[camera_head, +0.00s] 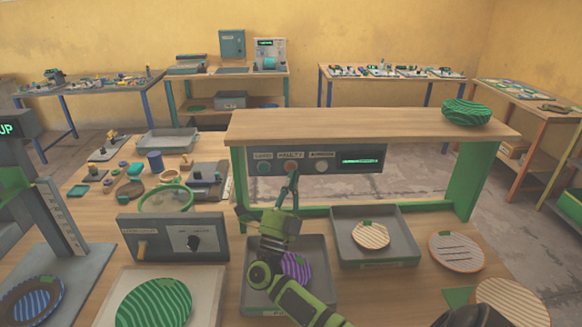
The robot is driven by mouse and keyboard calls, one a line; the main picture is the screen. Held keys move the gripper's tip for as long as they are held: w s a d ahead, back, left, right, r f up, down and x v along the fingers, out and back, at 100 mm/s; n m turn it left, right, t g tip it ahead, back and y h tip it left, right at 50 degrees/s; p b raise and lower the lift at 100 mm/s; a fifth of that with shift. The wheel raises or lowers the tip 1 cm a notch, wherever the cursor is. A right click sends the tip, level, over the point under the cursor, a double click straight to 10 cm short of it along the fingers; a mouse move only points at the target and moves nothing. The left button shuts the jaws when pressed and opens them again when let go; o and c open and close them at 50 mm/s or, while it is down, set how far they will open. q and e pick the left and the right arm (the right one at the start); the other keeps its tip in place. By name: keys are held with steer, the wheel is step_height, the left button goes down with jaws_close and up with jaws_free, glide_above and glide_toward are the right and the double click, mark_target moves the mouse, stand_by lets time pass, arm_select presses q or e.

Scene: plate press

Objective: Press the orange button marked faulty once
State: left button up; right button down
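A dark control panel (332,158) hangs under the wooden shelf in the camera_head view. On it are a teal button (264,168) at the left, the orange button (290,167) under the "FAULTY" label, and a pale button (321,167) to its right. My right gripper (293,177) reaches up from below. Its fingers come together at the tip, just at the lower edge of the orange button, with nothing seen between them. I cannot tell whether the tip touches the button. My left gripper is not in view.
The shelf (370,124) with green legs stands over the panel. Below are a grey tray with a purple plate (296,268) partly behind my arm, and another tray (376,252) with a striped plate. A switch box (174,239) stands left of my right arm.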

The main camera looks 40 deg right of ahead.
steer(key=s+a+p, duration=0.2)
steer(key=s+a, duration=0.1)
steer(key=shift+s+a, duration=0.1)
steer(key=shift+s, duration=0.3)
stand_by(1.1)
